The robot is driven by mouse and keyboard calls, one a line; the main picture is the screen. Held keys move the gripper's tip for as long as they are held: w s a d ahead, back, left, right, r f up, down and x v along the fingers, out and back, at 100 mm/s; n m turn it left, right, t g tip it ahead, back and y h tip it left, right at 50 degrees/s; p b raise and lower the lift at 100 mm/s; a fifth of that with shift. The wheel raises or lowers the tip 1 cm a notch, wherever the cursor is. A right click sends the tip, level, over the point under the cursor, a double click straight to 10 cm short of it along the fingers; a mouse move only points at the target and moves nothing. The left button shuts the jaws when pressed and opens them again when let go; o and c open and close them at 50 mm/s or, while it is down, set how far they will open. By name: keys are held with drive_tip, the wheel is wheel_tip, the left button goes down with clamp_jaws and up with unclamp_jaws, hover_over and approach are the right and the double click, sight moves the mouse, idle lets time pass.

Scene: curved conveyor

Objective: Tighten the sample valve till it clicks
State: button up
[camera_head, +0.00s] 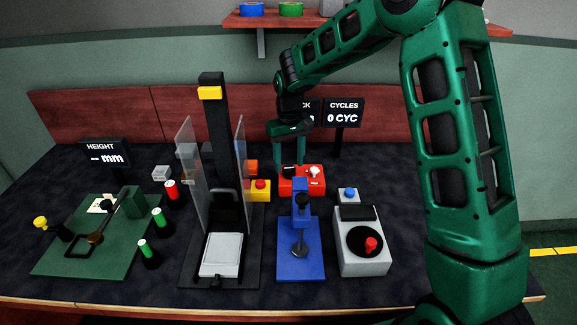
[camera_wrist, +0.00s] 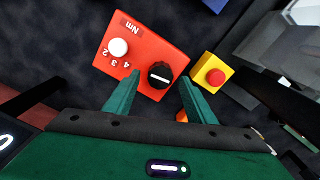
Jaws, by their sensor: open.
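A red box (camera_head: 302,187) marked "Nm" stands at the back middle of the bench, and it also shows in the wrist view (camera_wrist: 145,30). It carries a white knob (camera_wrist: 118,47) by the numbers 2, 3, 4 and a black knob (camera_wrist: 160,74) with a white line across it. No label names the sample valve; the black knob looks like a turning handle. My gripper (camera_wrist: 161,80) is open and empty, its fingertips on either side of the black knob. I cannot tell whether they touch it. In the head view, my gripper (camera_head: 289,150) points down over the box.
A yellow box with a red button (camera_wrist: 212,73) sits close beside the red box. The tall black press with clear side panels (camera_head: 218,150) stands left, a blue stand (camera_head: 299,262) in front. A grey box with a red-knobbed dial (camera_head: 362,262) is right. The "0 CYC" display (camera_head: 344,112) stands behind.

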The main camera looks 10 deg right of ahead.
drive_tip(key=shift+f, duration=0.9)
drive_tip(key=c, duration=1)
drive_tip(key=shift+m, duration=2)
drive_tip(key=shift+c, duration=0.2)
drive_tip(key=o, duration=1)
drive_tip(key=shift+o, duration=0.2)
